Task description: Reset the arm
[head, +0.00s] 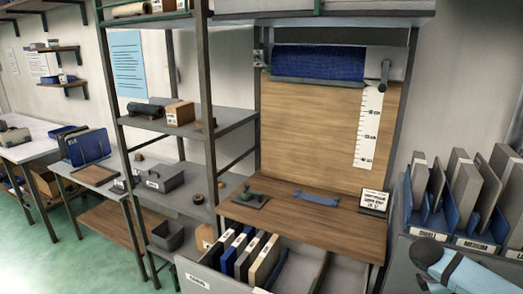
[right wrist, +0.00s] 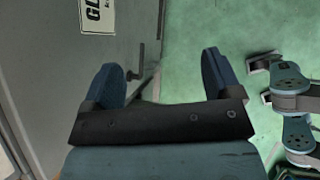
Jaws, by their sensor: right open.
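My right gripper (right wrist: 161,62) is in the right wrist view, its two blue fingers spread wide apart. Nothing is between the fingers. It hangs beside a grey panel (right wrist: 60,90) on the left and above green floor (right wrist: 185,30). In the head view my right arm (head: 468,272) comes in at the lower right corner, in front of the sorted panel racks; its gripper is not visible there. My left gripper is in neither view.
A wooden workbench (head: 300,212) holds a green tool (head: 249,198), a blue piece (head: 311,197) and a sign (head: 374,201). Below it an open drawer (head: 205,280) holds several upright panels. Racks of grey panels (head: 465,190) stand right. Open green floor (head: 50,268) lies left.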

